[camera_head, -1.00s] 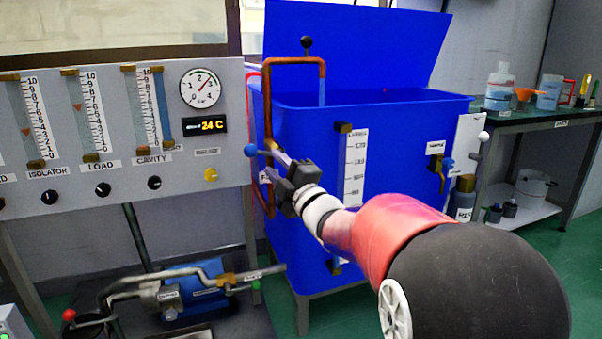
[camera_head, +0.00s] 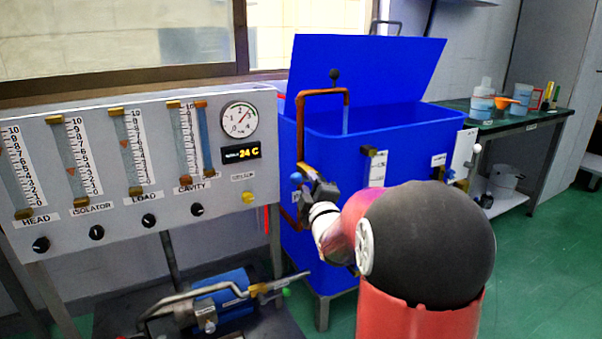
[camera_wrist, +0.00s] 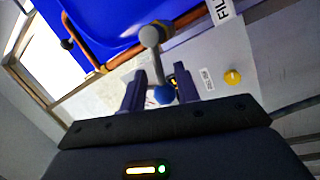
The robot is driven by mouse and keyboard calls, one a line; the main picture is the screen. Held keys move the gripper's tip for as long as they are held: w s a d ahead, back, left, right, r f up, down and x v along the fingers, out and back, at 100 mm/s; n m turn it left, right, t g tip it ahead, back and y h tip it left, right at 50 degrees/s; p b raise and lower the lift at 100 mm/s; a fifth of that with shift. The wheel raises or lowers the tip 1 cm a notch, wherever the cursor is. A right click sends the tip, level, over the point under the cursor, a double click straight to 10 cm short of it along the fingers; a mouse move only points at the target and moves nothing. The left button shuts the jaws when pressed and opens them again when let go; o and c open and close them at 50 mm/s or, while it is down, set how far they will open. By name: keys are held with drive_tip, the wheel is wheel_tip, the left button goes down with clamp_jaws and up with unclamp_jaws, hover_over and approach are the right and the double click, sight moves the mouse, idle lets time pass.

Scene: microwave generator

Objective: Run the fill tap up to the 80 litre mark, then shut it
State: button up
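The fill tap's lever ends in a blue ball knob (camera_head: 296,178) at the left front of the blue tank (camera_head: 410,140). My gripper (camera_head: 307,177) is at this lever. In the wrist view, the blue knob (camera_wrist: 164,94) and its grey lever (camera_wrist: 150,40) lie between my two fingers (camera_wrist: 160,88), with gaps visible beside the knob. A copper pipe (camera_head: 300,125) rises to a spout over the tank, and a pale blue stream (camera_head: 345,120) shows below its outlet. The tank's level gauge (camera_head: 377,168) shows only at its top; my arm hides the rest, so the level cannot be read.
A grey panel (camera_head: 100,215) with several flow tubes, a dial (camera_head: 238,120) and a 24 C display (camera_head: 241,153) stands left of the tank. A pump (camera_head: 222,302) sits low in front. A bench (camera_head: 530,120) with bottles stands at the right. Green floor is open at right.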

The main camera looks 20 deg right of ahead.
drive_tip(key=shift+p+x, duration=0.3)
drive_tip(key=shift+x, duration=1.9)
drive_tip(key=shift+c, duration=0.4)
clamp_jaws()
